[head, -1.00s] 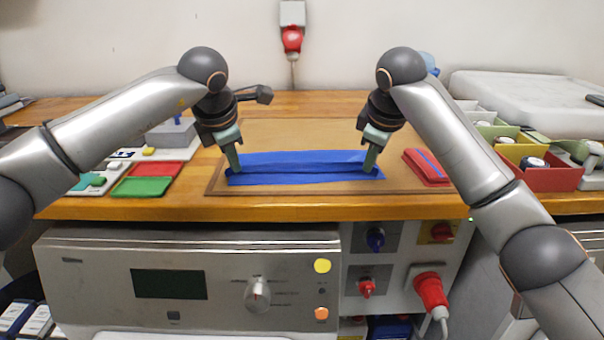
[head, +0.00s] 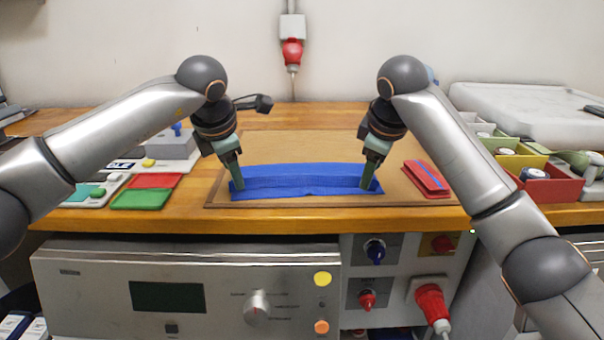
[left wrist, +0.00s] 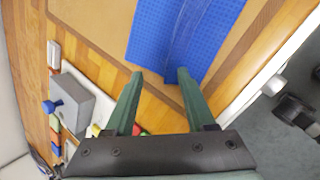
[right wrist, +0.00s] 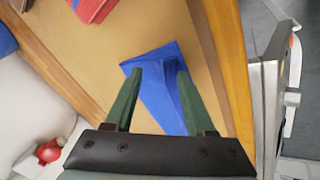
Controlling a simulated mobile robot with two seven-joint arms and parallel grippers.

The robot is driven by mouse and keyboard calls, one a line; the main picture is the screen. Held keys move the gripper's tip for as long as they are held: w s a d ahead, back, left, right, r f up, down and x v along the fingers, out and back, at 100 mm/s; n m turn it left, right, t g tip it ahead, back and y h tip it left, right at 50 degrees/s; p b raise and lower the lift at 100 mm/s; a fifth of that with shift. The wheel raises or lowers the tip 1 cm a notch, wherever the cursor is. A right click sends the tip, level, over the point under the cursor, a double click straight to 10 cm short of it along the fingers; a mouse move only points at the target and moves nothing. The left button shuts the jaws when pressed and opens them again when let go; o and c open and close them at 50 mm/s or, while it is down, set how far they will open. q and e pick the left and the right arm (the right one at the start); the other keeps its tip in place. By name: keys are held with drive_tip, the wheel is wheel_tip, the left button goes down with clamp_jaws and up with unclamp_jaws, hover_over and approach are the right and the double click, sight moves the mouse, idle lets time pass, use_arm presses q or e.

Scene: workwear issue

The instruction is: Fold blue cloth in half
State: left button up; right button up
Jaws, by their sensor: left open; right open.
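The blue cloth (head: 300,181) lies as a long, narrow strip across the brown board, near its front edge. Its upper layer lies over the lower one, and an edge line runs along its length in the left wrist view (left wrist: 180,35). My left gripper (head: 239,186) is open at the cloth's left end. My right gripper (head: 365,187) is open at its right end. In the right wrist view a corner of the cloth (right wrist: 160,95) shows between and beyond the open fingers. Whether the fingertips touch the cloth is hard to tell.
A folded red cloth (head: 427,178) lies right of the blue one on the board (head: 290,148). Red and green trays (head: 142,198) and a grey box (head: 170,145) stand left. Coloured bins (head: 545,185) stand right. The board behind the cloth is clear.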

use_arm(q)
drive_tip(key=s+v, duration=0.1)
drive_tip(key=v, duration=0.8)
drive_tip(key=shift+s, duration=0.25)
use_arm(e)
drive_tip(key=s+v, duration=0.1)
drive_tip(key=v, duration=0.8)
drive_tip(key=shift+s, duration=0.2)
use_arm(q)
drive_tip(key=shift+r, duration=0.1)
drive_tip(key=shift+c, duration=0.2)
use_arm(e)
drive_tip(key=shift+r, duration=0.1)
drive_tip(key=shift+c, duration=0.2)
